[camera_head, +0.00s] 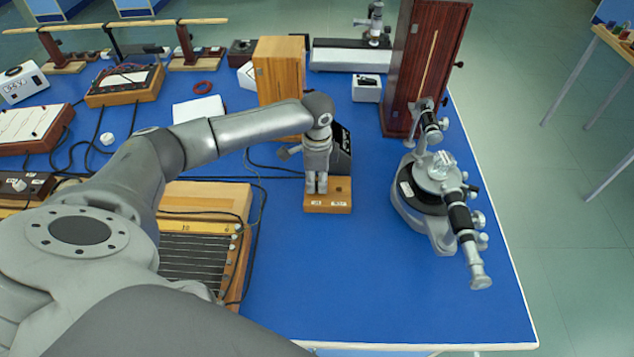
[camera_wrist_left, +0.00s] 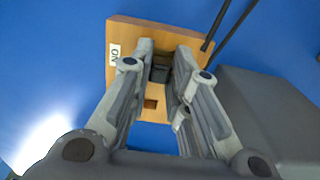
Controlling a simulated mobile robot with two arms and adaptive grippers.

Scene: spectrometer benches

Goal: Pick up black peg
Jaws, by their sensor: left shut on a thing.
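A small wooden block (camera_head: 342,207) with white labels lies on the blue bench, below my left gripper (camera_head: 317,186). In the left wrist view the block (camera_wrist_left: 122,80) shows one square hole and an "ON" label. A black peg (camera_wrist_left: 160,73) stands at the block, between the fingertips of my left gripper (camera_wrist_left: 162,62). The gripper is shut on the peg from both sides. In the head view the fingers hide the peg. I cannot tell whether the peg is still seated in the block. My right gripper is in neither view.
A dark box (camera_head: 341,150) stands right behind the block, with black cables nearby. A spectrometer (camera_head: 432,192) stands to the right. A tall reddish wooden case (camera_head: 428,60) is behind it. The blue bench top (camera_head: 400,300) is clear in front.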

